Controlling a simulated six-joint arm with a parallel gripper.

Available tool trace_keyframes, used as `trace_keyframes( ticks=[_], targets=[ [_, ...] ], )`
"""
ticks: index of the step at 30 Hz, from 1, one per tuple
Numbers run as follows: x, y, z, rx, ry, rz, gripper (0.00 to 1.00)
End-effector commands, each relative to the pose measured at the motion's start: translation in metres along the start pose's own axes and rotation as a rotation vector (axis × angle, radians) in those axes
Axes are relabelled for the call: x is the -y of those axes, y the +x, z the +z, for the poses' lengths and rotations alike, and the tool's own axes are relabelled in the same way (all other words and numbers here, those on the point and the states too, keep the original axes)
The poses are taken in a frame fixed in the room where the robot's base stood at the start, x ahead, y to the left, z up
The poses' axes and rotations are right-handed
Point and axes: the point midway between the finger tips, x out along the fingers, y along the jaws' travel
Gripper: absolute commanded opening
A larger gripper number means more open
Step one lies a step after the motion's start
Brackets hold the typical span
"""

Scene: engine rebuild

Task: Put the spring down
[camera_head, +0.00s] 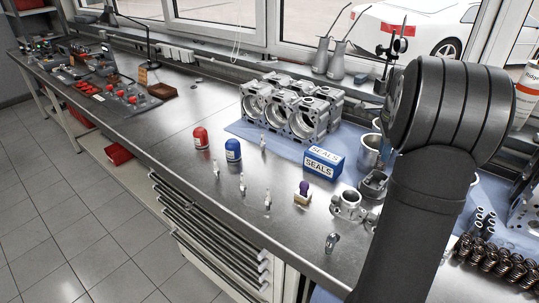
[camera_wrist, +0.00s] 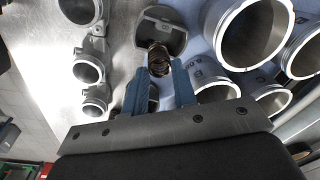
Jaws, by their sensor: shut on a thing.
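In the wrist view, my gripper (camera_wrist: 157,70) has two blue fingers shut on a dark coil spring (camera_wrist: 159,58). The spring shows between and just past the fingertips. Beyond it is a grey, rounded metal part (camera_wrist: 165,33) with a flat inner face; I cannot tell whether the spring touches it. In the head view my arm hides the gripper and the held spring. Several other dark springs (camera_head: 497,263) lie in a group at the lower right of the head view.
In the wrist view, large metal rings (camera_wrist: 246,35) stand close on the right and smaller ringed parts (camera_wrist: 88,68) on the left. In the head view, an engine block (camera_head: 290,106), a blue SEALS box (camera_head: 323,163) and small bottles (camera_head: 201,138) stand on the metal bench; its left stretch has free room.

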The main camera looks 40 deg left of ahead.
Motion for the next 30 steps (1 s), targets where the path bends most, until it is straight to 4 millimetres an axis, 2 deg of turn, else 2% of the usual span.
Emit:
trace_keyframes(
  ticks=[1, 3, 9, 13, 20, 30],
  targets=[
    [0.003, -0.002, 0.027, 0.002, -0.041, -0.003, 0.03],
    [0.006, -0.003, 0.059, 0.004, -0.087, -0.007, 0.03],
    [0.004, -0.009, 0.138, 0.009, -0.203, -0.019, 0.03],
    [0.001, -0.011, 0.17, 0.011, -0.249, -0.024, 0.03],
    [0.0, -0.006, 0.2, 0.013, -0.28, -0.025, 0.03],
    [0.017, 0.038, 0.272, 0.013, -0.281, -0.024, 0.03]
  ],
)
